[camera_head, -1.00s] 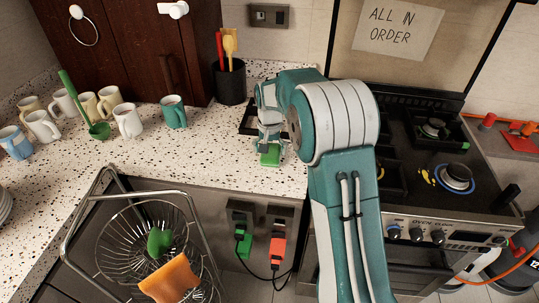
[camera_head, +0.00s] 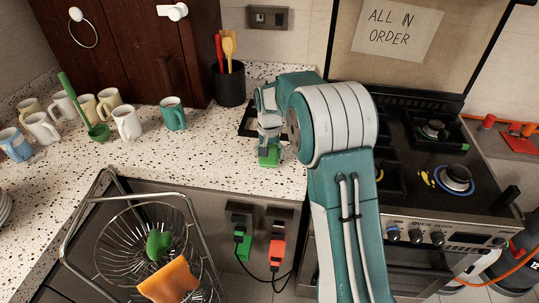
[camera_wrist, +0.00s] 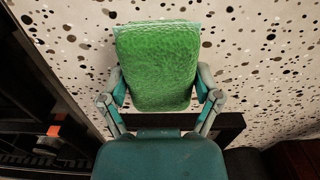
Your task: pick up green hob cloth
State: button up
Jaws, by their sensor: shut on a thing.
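The green hob cloth (camera_head: 268,158) is a small, thick, textured block at the right end of the speckled counter, beside the stove. In the wrist view the cloth (camera_wrist: 158,62) fills the space between the fingers. My gripper (camera_head: 269,147) points down over it, and in the wrist view the gripper (camera_wrist: 162,92) has a finger against each side of the cloth. It is shut on the cloth. Whether the cloth still touches the counter cannot be told.
A black tray (camera_head: 247,131) lies behind the gripper. The utensil pot (camera_head: 229,85) stands at the back. Several mugs (camera_head: 127,122) stand left on the counter. The stove (camera_head: 470,205) is right.

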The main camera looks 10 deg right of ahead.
notch_tip(320, 180, up, 3)
jog(key=shift+f, duration=0.1)
jog(key=s+r, duration=0.4)
jog(key=r, duration=0.1)
jog(key=shift+s+d, duration=0.1)
jog(key=shift+d, duration=0.05)
jog(key=s+r, duration=0.4)
jog(key=s, duration=0.5)
jog(key=shift+s+d+r, duration=0.3)
jog(key=shift+s+d, duration=0.05)
jog(key=shift+s, duration=0.05)
jog(key=shift+o, duration=0.7)
jog(key=shift+c, duration=1.1)
